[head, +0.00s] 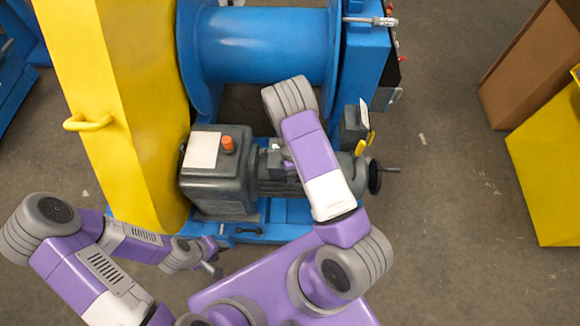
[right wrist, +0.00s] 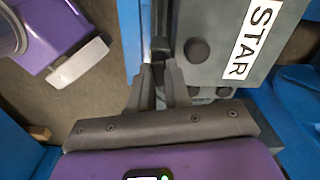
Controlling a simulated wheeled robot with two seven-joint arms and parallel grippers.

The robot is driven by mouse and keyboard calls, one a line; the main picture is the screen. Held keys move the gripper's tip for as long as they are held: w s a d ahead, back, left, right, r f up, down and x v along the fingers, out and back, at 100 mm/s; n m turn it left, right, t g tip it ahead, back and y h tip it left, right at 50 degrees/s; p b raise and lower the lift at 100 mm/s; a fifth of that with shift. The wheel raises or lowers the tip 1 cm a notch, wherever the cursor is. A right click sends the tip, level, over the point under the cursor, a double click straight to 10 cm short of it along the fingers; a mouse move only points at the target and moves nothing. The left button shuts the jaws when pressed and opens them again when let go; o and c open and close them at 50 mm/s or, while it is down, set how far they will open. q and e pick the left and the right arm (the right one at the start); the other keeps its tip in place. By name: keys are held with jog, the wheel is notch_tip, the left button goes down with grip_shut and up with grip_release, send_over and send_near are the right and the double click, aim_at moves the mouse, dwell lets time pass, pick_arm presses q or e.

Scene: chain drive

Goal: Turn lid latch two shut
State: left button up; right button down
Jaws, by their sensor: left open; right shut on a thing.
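The yellow guard (head: 125,90) stands at the left in the head view, with a yellow handle (head: 88,123) on its face. I cannot pick out lid latch two for certain. My left gripper (head: 213,265) is open, low beside the foot of the guard and in front of the blue base. My right gripper is hidden under my arm in the head view. In the right wrist view my right gripper (right wrist: 160,80) is shut on a small dark part (right wrist: 158,55), at a blue edge beside a grey box. That part is mostly hidden by the fingers.
The grey box (right wrist: 215,60) has a label reading STAR and round knobs. The grey motor unit (head: 215,175) with an orange button and a blue drum (head: 260,45) stand beside the guard. A brown box (head: 530,65) and a yellow bin (head: 550,170) are at right. Floor between is clear.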

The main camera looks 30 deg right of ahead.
jog(key=n, duration=0.3)
jog(key=shift+s+n, duration=0.1)
jog(key=shift+n, duration=0.3)
jog(key=n, duration=0.3)
jog(key=shift+n, duration=0.3)
jog(key=n+b, duration=0.1)
jog(key=n, duration=0.3)
jog(key=shift+s, duration=0.15)
jog(key=shift+d+n, duration=0.1)
jog(key=shift+n, duration=1.9)
jog(key=shift+b, duration=0.3)
jog(key=c, duration=1.4)
grip_release()
jog(key=shift+o, duration=0.2)
jog(key=shift+r, duration=0.1)
